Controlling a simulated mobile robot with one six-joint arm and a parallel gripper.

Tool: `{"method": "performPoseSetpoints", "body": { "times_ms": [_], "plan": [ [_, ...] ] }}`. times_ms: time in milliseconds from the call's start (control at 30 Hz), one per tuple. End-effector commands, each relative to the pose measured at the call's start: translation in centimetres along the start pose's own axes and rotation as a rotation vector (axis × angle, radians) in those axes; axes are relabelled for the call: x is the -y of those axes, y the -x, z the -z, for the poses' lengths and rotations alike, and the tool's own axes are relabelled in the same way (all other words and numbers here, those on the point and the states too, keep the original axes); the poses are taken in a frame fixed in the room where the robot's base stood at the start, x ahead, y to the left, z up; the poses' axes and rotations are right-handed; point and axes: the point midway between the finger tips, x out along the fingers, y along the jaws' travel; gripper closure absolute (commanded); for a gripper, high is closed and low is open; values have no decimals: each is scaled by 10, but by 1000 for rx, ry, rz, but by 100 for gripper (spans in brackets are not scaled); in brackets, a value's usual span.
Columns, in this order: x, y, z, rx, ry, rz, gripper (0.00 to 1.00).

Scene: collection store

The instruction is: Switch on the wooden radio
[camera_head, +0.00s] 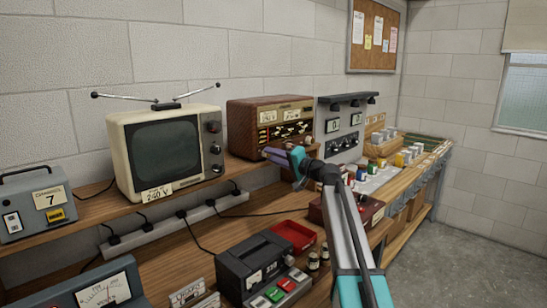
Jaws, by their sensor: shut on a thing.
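The wooden radio (241,124) stands on the upper wooden shelf, right of the television. Its front has a dark dial panel (285,131) with pale labels above it. My gripper (270,153) reaches up from the lower right to the lower front of the radio. Its fingers are shut at the left part of the radio's lower front edge, on what seems to be a control knob. The fingers hide that knob, so its position cannot be read. My wrist also covers part of the radio's lower front.
A cream television (165,150) with antennas stands close on the left. A grey panel with gauges (340,130) stands close on the right. Below are a dark device (252,265), a red tray (292,237) and small bottles. A power strip (175,222) and cables run along the wall.

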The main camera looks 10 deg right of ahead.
Motion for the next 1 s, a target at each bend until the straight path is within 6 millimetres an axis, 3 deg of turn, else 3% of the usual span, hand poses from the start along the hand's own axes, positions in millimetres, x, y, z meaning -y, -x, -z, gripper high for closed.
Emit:
{"method": "performPoseSetpoints", "body": {
  "times_ms": [433,1000],
  "plan": [
    [0,0,2,-16,-296,3,100],
    [0,0,2,-19,-345,4,100]
  ]
}}
